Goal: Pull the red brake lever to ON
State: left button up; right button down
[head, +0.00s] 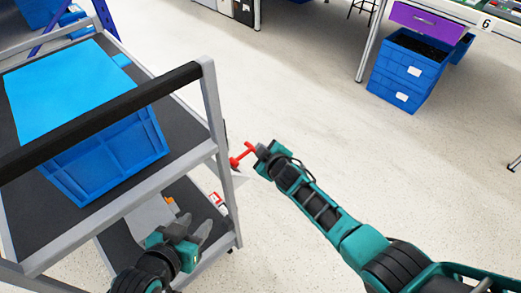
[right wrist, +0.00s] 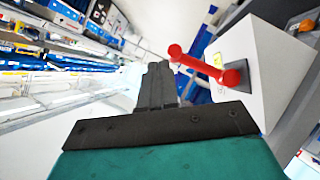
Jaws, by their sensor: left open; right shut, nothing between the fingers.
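The red brake lever (head: 242,156) sticks out beside the cart's corner post in the head view. In the right wrist view, the red lever (right wrist: 207,65) has a round end and a hub on a dark plate on a white box (right wrist: 265,50). My right gripper (head: 261,151) is shut and empty, close to the lever's outer end. In the right wrist view its fingers (right wrist: 157,82) are just left of the lever's round end; whether they touch it I cannot tell. My left gripper (head: 203,230) is open and empty, low near the cart's lower shelf.
A grey cart (head: 212,110) with a black handle bar (head: 100,115) stands at left and carries a blue crate (head: 122,160). Its post partly hides the white box. Stacked blue bins (head: 400,70) stand under a workbench at upper right. The floor (head: 300,80) between is clear.

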pick_arm(q)
jog(key=shift+w, duration=0.1)
pick_arm(e)
jog(key=shift+w+d+f, duration=0.1)
jog(key=shift+f, duration=0.15)
dwell(0.3)
